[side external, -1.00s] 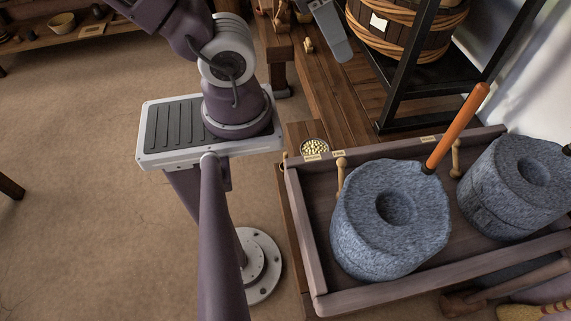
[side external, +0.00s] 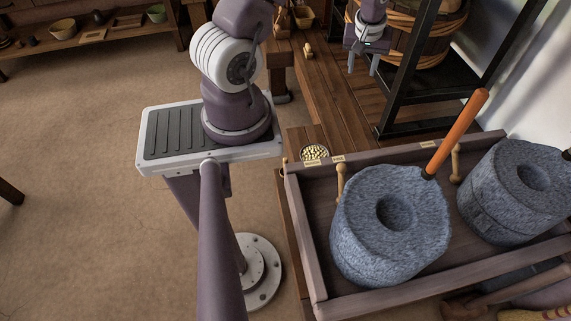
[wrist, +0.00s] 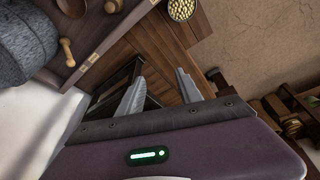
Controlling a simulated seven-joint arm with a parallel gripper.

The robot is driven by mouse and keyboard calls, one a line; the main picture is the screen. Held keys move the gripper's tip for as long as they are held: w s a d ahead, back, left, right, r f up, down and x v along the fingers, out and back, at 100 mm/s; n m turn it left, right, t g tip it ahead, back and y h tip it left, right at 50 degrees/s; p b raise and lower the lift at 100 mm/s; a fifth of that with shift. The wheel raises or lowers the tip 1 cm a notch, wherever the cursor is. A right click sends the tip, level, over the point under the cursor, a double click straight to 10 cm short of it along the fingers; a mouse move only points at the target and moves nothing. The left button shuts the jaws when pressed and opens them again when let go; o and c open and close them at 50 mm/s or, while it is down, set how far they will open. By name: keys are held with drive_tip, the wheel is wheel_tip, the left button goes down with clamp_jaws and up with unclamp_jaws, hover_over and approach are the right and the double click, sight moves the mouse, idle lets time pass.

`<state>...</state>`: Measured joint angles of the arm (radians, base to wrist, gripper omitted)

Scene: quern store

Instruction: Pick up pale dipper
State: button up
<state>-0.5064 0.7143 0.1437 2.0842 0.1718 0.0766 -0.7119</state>
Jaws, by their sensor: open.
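I cannot pick out the pale dipper for certain. Two pale wooden pieces with knobbed ends stand at the stone tray's back edge, one at the left (side external: 341,176) and one at the right (side external: 455,163). A similar pale piece shows in the wrist view (wrist: 67,50). A small pale object (side external: 308,50) sits on the wooden bench. My gripper (side external: 362,72) hangs above the bench, fingers down, behind the tray. In the wrist view its fingers (wrist: 160,76) are apart with nothing between them.
Two grey quern stones (side external: 370,260) (side external: 487,205) fill the tray (side external: 315,230); an orange handle (side external: 460,130) rises between them. A black metal stand (side external: 400,100) and a wooden tub (side external: 425,50) are close to my gripper's right. A bowl of pale grains (side external: 315,152) is by the tray.

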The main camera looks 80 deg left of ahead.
drive_tip(key=s+a+f+n+g, duration=0.1)
drive_tip(key=s+a+f, duration=0.1)
drive_tip(key=f, duration=0.3)
drive_tip(key=s+a+f+n, duration=0.1)
drive_tip(key=s+a+f, duration=0.1)
drive_tip(key=f, duration=0.3)
drive_tip(key=n+g+h, duration=0.1)
drive_tip(key=n, duration=0.4)
approach(285, 159)
drive_tip(key=f, duration=0.2)
drive_tip(key=a+f, duration=0.1)
drive_tip(key=f, duration=0.3)
drive_tip(key=shift+a, duration=0.4)
wheel_tip(285, 159, down, 6)
drive_tip(key=shift+f, duration=0.15)
drive_tip(key=shift+a+f, duration=0.15)
drive_tip(key=shift+f, duration=0.3)
clamp_jaws()
